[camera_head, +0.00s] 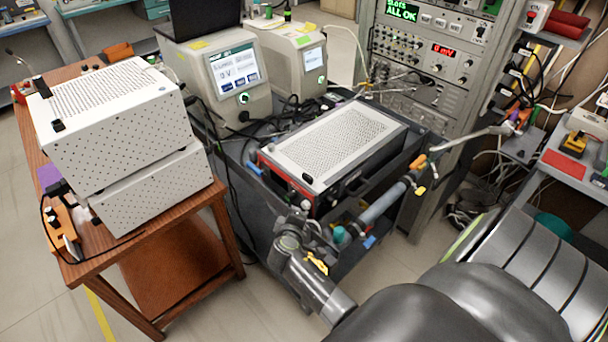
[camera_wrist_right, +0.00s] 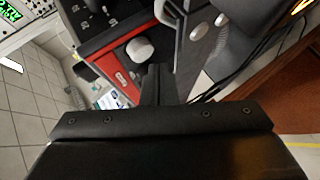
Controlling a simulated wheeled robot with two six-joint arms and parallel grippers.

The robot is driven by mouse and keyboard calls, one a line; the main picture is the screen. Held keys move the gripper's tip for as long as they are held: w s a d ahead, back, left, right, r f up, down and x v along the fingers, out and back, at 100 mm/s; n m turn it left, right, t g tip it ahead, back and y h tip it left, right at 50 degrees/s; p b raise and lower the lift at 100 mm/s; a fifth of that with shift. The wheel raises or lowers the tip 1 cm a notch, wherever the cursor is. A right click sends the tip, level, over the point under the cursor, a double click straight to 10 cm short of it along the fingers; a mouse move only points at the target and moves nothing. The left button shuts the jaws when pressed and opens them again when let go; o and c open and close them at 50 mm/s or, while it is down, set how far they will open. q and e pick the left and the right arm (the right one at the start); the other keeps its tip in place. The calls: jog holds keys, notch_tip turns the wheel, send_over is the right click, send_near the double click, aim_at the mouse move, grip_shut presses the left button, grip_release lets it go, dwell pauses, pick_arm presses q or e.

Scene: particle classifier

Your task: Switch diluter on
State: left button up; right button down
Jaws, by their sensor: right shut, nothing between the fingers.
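No label reading "diluter" is legible. A box with a white perforated top (camera_head: 338,143) and a red-edged front lies on the dark cart in the head view. In the right wrist view, its red and black front (camera_wrist_right: 120,68) carries a round whitish knob (camera_wrist_right: 139,48) and a metal handle (camera_wrist_right: 182,35). My right gripper (camera_wrist_right: 157,70) is shut and empty. Its fingertips show just beside the knob in the picture; I cannot tell whether they touch. In the head view my right wrist is before the box's front and hides part of it. My left gripper is not in view.
The dark cart's rim (camera_head: 240,180) surrounds the box. Two touchscreen instruments (camera_head: 232,75) (camera_head: 300,60) stand behind it. Stacked white perforated boxes (camera_head: 115,120) sit on a wooden table (camera_head: 150,235) at left. An instrument rack (camera_head: 435,60) stands behind, with a pipe (camera_head: 383,203) at the box's right.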

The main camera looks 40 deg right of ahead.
jog(key=shift+d, duration=0.1)
dwell(0.7)
jog(key=shift+d, duration=0.35)
jog(key=shift+w+d, duration=0.1)
jog(key=shift+d, duration=0.75)
dwell(0.9)
jog(key=shift+a, duration=1.3)
jog(key=shift+a, duration=0.1)
jog(key=a, duration=0.3)
jog(key=a+b, duration=0.1)
jog(key=shift+s+a, duration=0.3)
jog(key=shift+a, duration=0.1)
